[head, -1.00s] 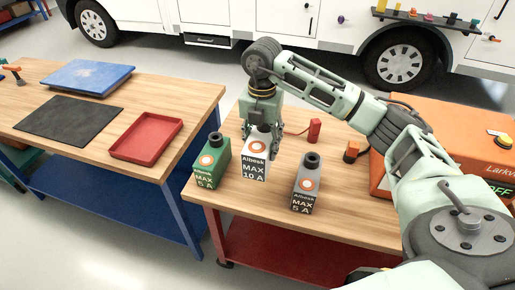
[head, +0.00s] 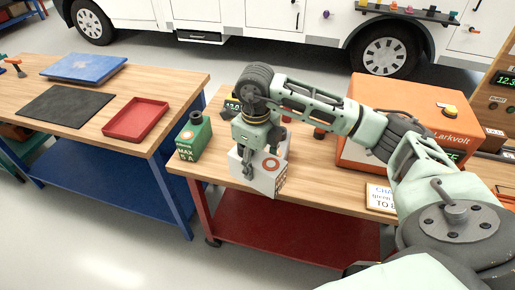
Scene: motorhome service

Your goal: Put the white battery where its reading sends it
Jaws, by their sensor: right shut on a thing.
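My right gripper (head: 248,168) is shut on the white battery (head: 237,166), its fingers pointing down over it. The battery looks larger and turned, with an orange ring on its right face; its label is too small to read surely. It appears lifted near the front edge of the middle table. The green battery (head: 190,143), marked MAX 5 A, stands upright to its left. The grey battery is not distinguishable now, probably hidden behind the held one. A small meter (head: 232,105) with a lit display is partly hidden behind my arm. My left gripper is not in view.
An orange Larkvolt unit (head: 388,95) and a white sign (head: 379,198) are on the right.

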